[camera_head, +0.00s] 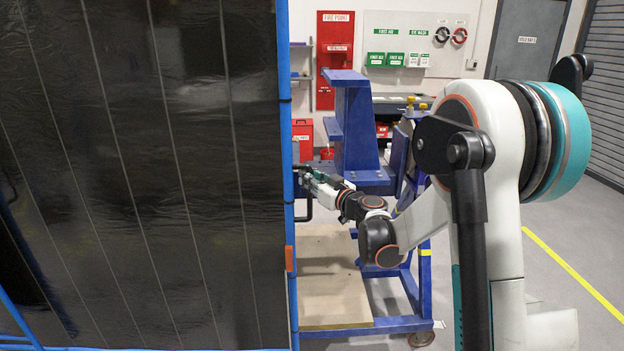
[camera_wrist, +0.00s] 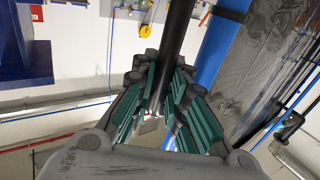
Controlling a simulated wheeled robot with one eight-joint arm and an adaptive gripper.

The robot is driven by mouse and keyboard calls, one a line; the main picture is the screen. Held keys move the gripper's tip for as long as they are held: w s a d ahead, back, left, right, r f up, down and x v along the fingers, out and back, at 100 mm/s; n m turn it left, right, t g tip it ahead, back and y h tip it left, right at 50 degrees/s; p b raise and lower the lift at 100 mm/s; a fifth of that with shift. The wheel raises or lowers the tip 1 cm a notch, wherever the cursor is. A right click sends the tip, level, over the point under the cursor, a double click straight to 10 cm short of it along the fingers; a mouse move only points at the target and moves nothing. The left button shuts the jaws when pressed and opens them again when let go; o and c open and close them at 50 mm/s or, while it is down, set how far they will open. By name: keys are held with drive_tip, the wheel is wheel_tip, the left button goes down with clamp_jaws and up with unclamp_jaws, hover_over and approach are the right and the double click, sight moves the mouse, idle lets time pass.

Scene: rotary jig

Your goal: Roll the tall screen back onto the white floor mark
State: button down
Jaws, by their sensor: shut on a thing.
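The tall screen (camera_head: 140,170) fills the left of the head view. It has a dark, glossy strip curtain in a blue frame (camera_head: 285,120). My gripper (camera_head: 312,178) is at the frame's right-hand post, shut on a black handle bar. In the wrist view the black bar (camera_wrist: 178,40) runs between the fingers of my gripper (camera_wrist: 162,108). The blue post (camera_wrist: 215,62) and the dark curtain (camera_wrist: 262,60) show to its right. The screen's wheels are out of view. I cannot make out the white floor mark in either view.
A blue wheeled jig stand (camera_head: 352,125) with a wooden board (camera_head: 330,280) stands close right of the screen. A yellow floor line (camera_head: 570,270) crosses clear floor at the right.

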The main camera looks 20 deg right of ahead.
drive_tip(key=c, duration=1.6)
unclamp_jaws()
drive_tip(key=shift+s+a, duration=0.1)
drive_tip(key=shift+a, duration=0.1)
drive_tip(key=shift+d, duration=0.1)
drive_tip(key=v, duration=1.2)
